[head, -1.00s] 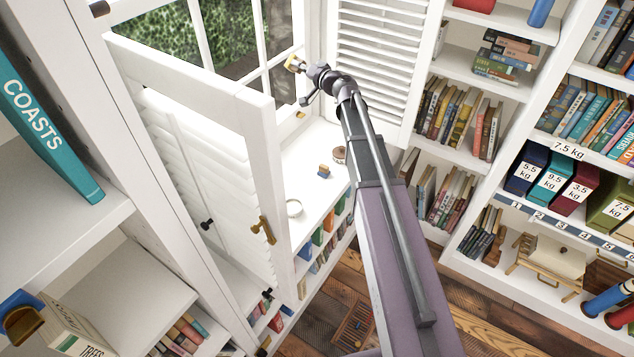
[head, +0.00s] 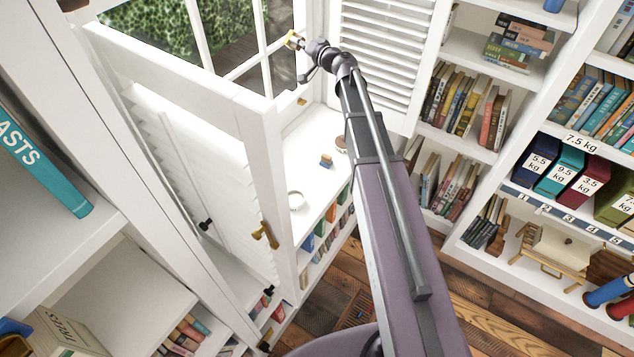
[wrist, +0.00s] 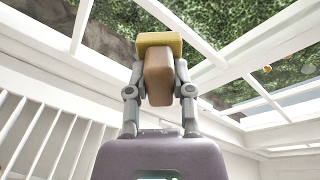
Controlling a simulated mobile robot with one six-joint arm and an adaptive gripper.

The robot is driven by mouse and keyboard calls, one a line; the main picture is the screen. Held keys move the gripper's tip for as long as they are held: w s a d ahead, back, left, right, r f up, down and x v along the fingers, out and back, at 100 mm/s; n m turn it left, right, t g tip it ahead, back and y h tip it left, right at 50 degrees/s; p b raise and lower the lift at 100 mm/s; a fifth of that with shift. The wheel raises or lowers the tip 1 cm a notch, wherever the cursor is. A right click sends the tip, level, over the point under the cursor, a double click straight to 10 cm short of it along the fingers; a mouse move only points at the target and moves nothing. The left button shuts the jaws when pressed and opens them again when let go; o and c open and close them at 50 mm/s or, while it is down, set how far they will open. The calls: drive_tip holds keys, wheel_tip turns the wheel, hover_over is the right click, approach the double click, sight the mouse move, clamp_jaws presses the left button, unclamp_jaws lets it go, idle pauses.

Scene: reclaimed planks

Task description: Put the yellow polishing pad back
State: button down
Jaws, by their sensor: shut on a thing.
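My gripper (wrist: 159,88) is shut on the yellow polishing pad (wrist: 160,41). The pad has a yellow slab and a brown grip block, which sits between the two fingers in the wrist view. In the head view the pad (head: 293,39) shows small at the end of my raised arm, in front of the window panes. It is held up clear of the white sill. A small blue block with a tan part (head: 326,161) sits on the sill below.
The open white shutter (head: 250,150) stands at left, a louvred one (head: 383,60) at right. Bookshelves with weight-labelled boxes (head: 563,172) fill the right side.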

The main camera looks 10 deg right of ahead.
drive_tip(key=shift+f, duration=0.1)
drive_tip(key=s+a+f+n+g+b, duration=0.35)
drive_tip(key=s+f+g+b, duration=0.3)
drive_tip(key=f, duration=0.55)
drive_tip(key=s+a+f+n+g+b, duration=0.2)
drive_tip(key=s+f+n+g+b, duration=0.35)
drive_tip(key=f, duration=0.65)
drive_tip(key=s+d+f+n+g+h+b, duration=0.1)
drive_tip(key=s+d+f+h+b, duration=0.3)
drive_tip(key=s+f, duration=0.5)
drive_tip(key=s+d+f+n+g+h+b, duration=0.2)
drive_tip(key=s+d+f+h+b, duration=0.3)
drive_tip(key=s+f+b, duration=0.3)
drive_tip(key=shift+s+f+h, duration=0.5)
drive_tip(key=shift+s+f, duration=0.05)
drive_tip(key=shift+f, duration=0.2)
drive_tip(key=shift+a, duration=0.1)
drive_tip(key=w, duration=0.5)
drive_tip(key=w+f+b, duration=0.1)
drive_tip(key=w, duration=0.4)
drive_tip(key=w+a, duration=0.1)
drive_tip(key=w, duration=0.5)
drive_tip(key=shift+f, duration=0.25)
